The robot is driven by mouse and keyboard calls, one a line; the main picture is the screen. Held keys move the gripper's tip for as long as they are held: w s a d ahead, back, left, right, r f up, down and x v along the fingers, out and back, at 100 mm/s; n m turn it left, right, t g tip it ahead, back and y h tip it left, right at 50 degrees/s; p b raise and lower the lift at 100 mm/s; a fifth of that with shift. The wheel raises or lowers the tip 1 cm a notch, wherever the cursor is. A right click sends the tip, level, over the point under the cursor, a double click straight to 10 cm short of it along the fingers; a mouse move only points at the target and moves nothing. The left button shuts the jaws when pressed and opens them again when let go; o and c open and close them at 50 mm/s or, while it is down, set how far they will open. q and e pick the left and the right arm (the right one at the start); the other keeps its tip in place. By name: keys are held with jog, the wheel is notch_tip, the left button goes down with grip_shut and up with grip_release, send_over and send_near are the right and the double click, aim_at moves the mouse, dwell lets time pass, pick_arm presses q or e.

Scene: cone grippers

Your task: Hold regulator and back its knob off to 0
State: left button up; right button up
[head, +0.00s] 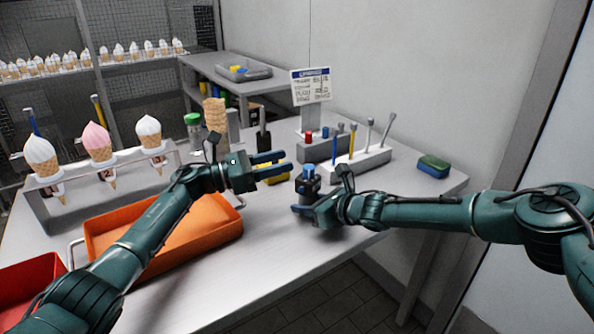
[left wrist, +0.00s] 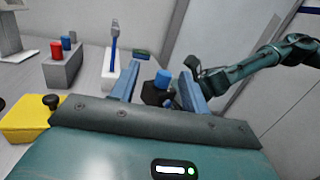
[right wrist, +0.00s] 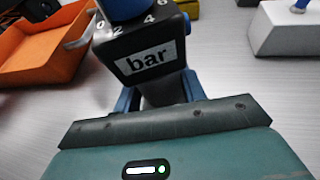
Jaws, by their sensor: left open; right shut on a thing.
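The regulator (head: 307,186) is a small dark body with a blue knob (head: 308,171) on top, standing upright over the right part of the table. My right gripper (head: 304,204) is shut on its body. In the right wrist view the regulator (right wrist: 150,55) shows a "bar" label and a scale with 0, 2, 4 and 6; the blue knob (right wrist: 122,8) is cut off by the top edge, and its setting cannot be read. My left gripper (head: 287,160) is open, left of the knob. In the left wrist view the blue knob (left wrist: 162,78) appears between its fingers, apparently beyond the tips.
A yellow block (head: 272,174) lies below my left gripper. A grey block with red and blue pegs (head: 313,148) and a white tool rack (head: 350,163) stand behind the regulator. An orange tray (head: 195,235) is left; a green-blue sponge (head: 434,166) is right.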

aim_at(315, 175)
pick_arm(q)
jog(key=w+a+r+n+t+y, duration=0.4)
jog(key=n+t+y, duration=0.3)
jog(key=n, duration=0.7)
jog(key=w+a+r+n+t+y, duration=0.45)
jog(key=n+t, duration=0.35)
jog(key=n, duration=0.7)
jog(key=s+d+f+n+g+h, duration=0.3)
jog(key=s+d+n+g+h, duration=0.55)
jog(key=s+d+g, duration=0.25)
jog(key=shift+n, duration=0.45)
jog(key=f, duration=0.8)
jog(key=shift+w+d, duration=0.15)
jog(key=shift+w, duration=0.05)
jog(key=x, duration=0.7)
